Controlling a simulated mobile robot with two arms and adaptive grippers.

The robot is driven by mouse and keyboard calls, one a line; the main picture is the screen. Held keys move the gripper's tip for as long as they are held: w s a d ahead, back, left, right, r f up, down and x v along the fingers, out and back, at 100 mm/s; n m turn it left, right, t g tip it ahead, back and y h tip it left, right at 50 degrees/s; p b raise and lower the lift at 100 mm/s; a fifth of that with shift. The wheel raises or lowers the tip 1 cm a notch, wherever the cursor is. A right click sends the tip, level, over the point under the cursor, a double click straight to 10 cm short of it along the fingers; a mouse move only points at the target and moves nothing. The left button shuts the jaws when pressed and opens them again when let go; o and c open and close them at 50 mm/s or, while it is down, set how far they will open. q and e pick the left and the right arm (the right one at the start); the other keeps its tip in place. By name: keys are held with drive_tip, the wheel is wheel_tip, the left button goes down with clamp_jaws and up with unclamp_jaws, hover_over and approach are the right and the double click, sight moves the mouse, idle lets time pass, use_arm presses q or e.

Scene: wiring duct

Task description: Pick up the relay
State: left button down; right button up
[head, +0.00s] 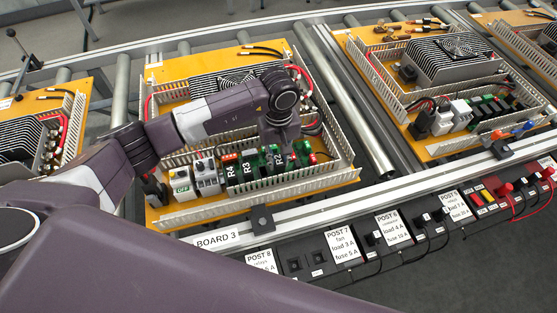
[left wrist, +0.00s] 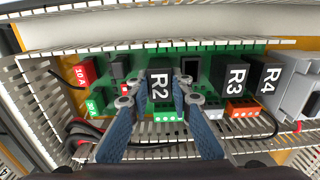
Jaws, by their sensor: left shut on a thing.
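The relay R2 (left wrist: 160,84) is a black block with a white label, upright on the green relay board (left wrist: 138,62) in the left wrist view. In the head view its label (head: 280,157) shows just below my left gripper (head: 284,145). In the left wrist view my left gripper (left wrist: 155,95) has one finger on each side of R2 and is shut on it. I cannot tell whether R2 is fully seated. Relays R3 (left wrist: 234,79) and R4 (left wrist: 264,76) stand to the right. My right gripper is not in view.
Slotted white duct walls (head: 327,119) surround the relay board closely. A red 10 A block (left wrist: 84,73) and a green 30 A block (left wrist: 95,103) sit beside it. Other boards (head: 440,80) lie on the conveyor. A row of labelled posts (head: 345,243) runs along the front.

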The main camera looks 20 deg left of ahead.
sight(278, 160)
use_arm(q)
drive_tip(key=shift+w+r, duration=0.15)
drive_tip(key=shift+r, duration=0.3)
wheel_tip(278, 160, up, 19)
drive_tip(key=b, duration=0.3)
drive_tip(key=shift+b, duration=0.4)
drive_tip(key=shift+r+p, duration=1.2)
drive_tip(key=shift+r, duration=0.75)
drive_tip(key=shift+s, duration=0.2)
